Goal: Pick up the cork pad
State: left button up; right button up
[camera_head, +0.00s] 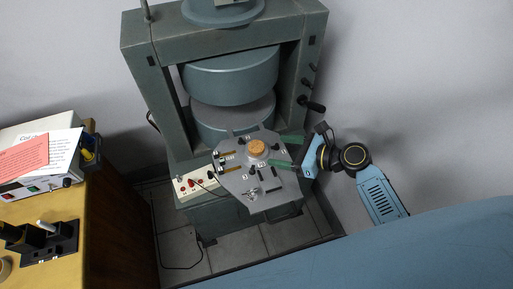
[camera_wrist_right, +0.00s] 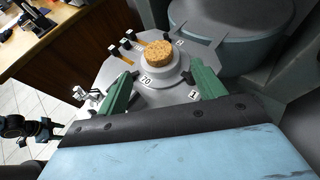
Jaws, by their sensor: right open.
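The cork pad (camera_head: 257,147) is a small round tan disc lying flat on a raised round grey seat (camera_head: 257,158) in the middle of a grey plate (camera_head: 232,183). In the right wrist view the cork pad (camera_wrist_right: 159,52) shows just beyond the fingertips. My right gripper (camera_head: 276,150) comes in from the right with its green fingers spread. In the wrist view the right gripper (camera_wrist_right: 163,70) is open and empty, its fingers on either side of the line to the pad. I see no contact with the pad. No left gripper shows clearly.
A large grey-green magnet frame (camera_head: 150,85) with two thick round poles (camera_head: 230,78) stands behind the plate. Brass-coloured pins (camera_head: 230,153), black pegs and number labels sit around the seat. A wooden bench (camera_head: 110,235) with instruments is at left. Dark jointed hardware (camera_wrist_right: 25,128) shows at the wrist view's left.

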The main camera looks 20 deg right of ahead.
aim_at(259, 147)
jog(key=b+x, duration=0.1)
jog(key=x, duration=0.5)
jog(key=shift+r, duration=0.2)
jog(key=shift+s, duration=0.1)
jog(key=c, duration=1.1)
